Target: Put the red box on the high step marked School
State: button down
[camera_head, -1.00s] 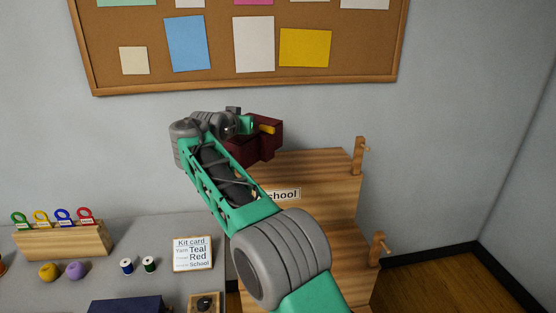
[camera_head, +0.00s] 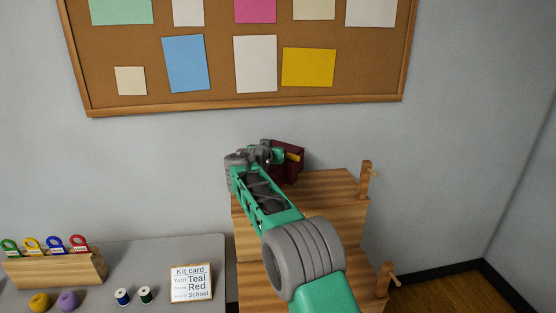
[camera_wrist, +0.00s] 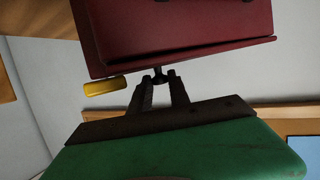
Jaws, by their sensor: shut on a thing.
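The dark red box (camera_head: 289,172) is at the far end of my arm, over the left back part of the high step (camera_head: 335,184). In the wrist view the box (camera_wrist: 180,28) fills the top. My gripper (camera_wrist: 160,80) is shut on a small dark knob on the box's near side. A yellow piece (camera_wrist: 105,87) sticks out beside the knob; it also shows in the head view (camera_head: 293,156). I cannot tell whether the box touches the step's top. The step's School label is hidden behind my arm.
Wooden posts with pegs stand at the right edges of the high step (camera_head: 366,180) and the lower step (camera_head: 384,280). A wall with a pinboard (camera_head: 250,105) is behind. The grey table (camera_head: 135,270) at left holds a kit card (camera_head: 191,283), spools and yarn balls.

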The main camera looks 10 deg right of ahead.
jog(key=f, duration=0.1)
jog(key=d+f+p, duration=0.1)
jog(key=f, duration=0.1)
jog(key=w+f+p, duration=0.1)
jog(key=shift+w+d+f, duration=0.1)
jog(key=shift+d+f, duration=0.25)
jog(key=shift+f, duration=0.05)
jog(key=shift+f+b, duration=0.3)
jog(key=shift+f, duration=0.05)
jog(key=c, duration=1.2)
grip_release()
jog(key=shift+c, duration=0.2)
